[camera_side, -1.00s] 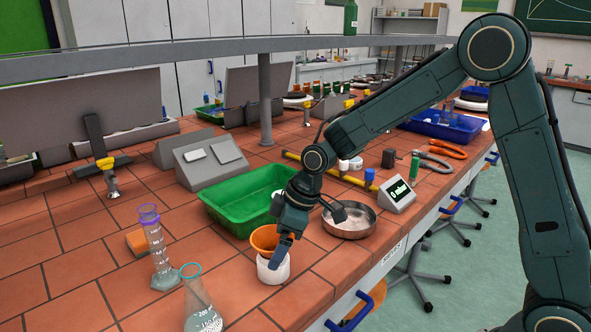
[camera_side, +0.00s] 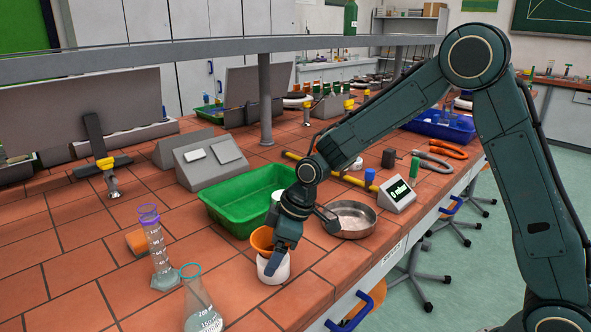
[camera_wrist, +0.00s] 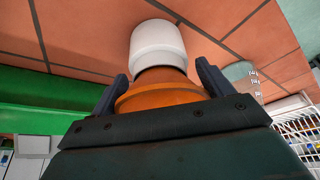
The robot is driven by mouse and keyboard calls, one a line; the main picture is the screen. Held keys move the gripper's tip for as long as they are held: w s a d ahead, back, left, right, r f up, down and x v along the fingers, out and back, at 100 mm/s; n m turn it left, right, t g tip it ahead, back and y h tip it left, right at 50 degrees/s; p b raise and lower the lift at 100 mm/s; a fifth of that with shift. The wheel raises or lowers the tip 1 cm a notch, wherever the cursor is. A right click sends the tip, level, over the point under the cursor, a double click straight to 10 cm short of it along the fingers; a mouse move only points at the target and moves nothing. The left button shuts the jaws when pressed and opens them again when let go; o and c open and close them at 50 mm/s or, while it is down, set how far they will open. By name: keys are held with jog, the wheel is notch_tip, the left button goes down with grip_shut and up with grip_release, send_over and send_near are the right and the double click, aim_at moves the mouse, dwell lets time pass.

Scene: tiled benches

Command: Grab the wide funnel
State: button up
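The wide funnel is orange (camera_side: 261,239) and sits in the mouth of a white pot (camera_side: 274,272) near the bench's front edge. My gripper (camera_side: 274,256) reaches down over the funnel's right side and hides part of it. In the wrist view, the orange funnel (camera_wrist: 160,95) lies between the two dark fingers of my gripper (camera_wrist: 165,84), one on each side, with the white pot (camera_wrist: 158,45) beyond. The fingers are apart; whether they touch the funnel I cannot tell.
A green tray (camera_side: 216,219) is just behind, and a metal dish (camera_side: 357,233) stands to the right. A measuring cylinder (camera_side: 157,250) and a conical flask (camera_side: 203,308) stand to the left. Bare tiles lie between the cylinder and pot.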

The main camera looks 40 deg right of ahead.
dwell(0.3)
notch_tip(320, 180, up, 20)
dwell(0.8)
dwell(0.5)
